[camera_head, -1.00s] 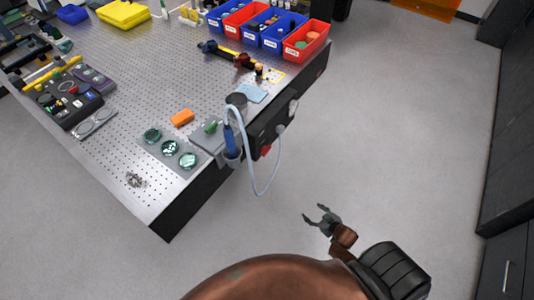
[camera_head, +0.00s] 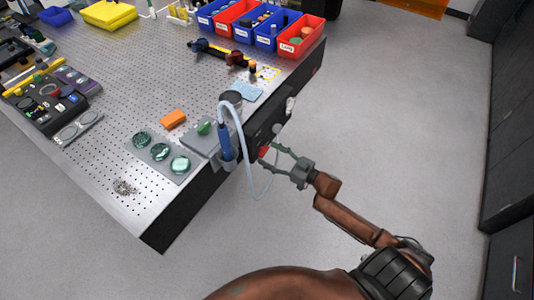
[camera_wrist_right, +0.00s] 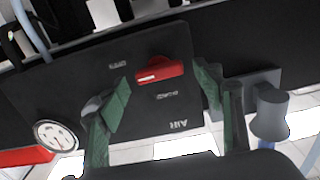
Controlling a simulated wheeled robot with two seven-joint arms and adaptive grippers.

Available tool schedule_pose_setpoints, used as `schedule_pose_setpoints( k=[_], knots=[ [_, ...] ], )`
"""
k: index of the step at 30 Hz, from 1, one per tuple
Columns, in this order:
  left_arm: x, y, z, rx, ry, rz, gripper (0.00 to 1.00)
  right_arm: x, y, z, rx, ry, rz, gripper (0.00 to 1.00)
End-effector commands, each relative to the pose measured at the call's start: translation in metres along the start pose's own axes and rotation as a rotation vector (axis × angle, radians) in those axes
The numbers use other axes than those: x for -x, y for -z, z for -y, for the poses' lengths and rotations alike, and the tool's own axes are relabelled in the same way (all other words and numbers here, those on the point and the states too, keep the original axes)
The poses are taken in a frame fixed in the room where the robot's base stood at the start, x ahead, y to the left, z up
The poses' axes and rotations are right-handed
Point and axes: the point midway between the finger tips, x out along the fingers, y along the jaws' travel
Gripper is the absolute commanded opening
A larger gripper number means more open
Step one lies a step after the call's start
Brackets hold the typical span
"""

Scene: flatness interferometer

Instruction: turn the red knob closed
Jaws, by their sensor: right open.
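The red knob (camera_wrist_right: 160,70) is a bar-shaped handle on a dark panel (camera_wrist_right: 95,95) on the table's side. In the right wrist view it lies roughly across the picture, with small lettering above and below it and the word AIR lower down. In the head view the red knob (camera_head: 264,151) shows small at the table's edge. My right gripper (camera_wrist_right: 163,85) is open, its green-padded fingers on either side of the knob, with visible gaps. In the head view the right gripper (camera_head: 270,158) reaches the panel from the right. My left gripper is not in view.
A pressure gauge (camera_wrist_right: 56,136) sits left of the knob in the wrist view, and a grey fitting (camera_wrist_right: 270,112) sits right. A pale hose (camera_head: 272,180) hangs from the blue tool (camera_head: 226,143) beside the gripper. The floor (camera_head: 410,130) to the right is clear.

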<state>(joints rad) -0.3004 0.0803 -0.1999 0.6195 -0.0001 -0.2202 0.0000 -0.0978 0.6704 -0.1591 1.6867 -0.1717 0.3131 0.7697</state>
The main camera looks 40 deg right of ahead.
Motion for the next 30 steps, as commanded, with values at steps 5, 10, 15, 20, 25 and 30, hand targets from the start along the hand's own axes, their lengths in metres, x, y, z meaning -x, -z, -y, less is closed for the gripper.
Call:
schedule_pose_setpoints(
  k=[5,10,15,20,25,30],
  knots=[
    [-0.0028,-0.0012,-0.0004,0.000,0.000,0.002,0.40,-0.0126,-0.0010,0.0002,0.000,0.000,0.001,0.61],
    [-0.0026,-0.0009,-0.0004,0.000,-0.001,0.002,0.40,-0.0141,-0.0005,0.0003,0.000,0.000,0.001,0.61],
    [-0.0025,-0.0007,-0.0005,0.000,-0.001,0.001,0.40,-0.0138,-0.0005,0.0003,0.000,0.000,0.001,0.56],
    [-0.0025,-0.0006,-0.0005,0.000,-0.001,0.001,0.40,-0.0136,-0.0006,0.0002,0.000,0.000,0.001,0.45],
    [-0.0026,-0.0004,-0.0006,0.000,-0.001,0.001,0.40,-0.0136,-0.0005,0.0002,0.000,0.000,0.001,0.33],
    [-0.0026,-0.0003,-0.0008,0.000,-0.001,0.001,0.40,-0.0136,-0.0006,0.0002,0.000,0.000,0.001,0.22]
  ],
)
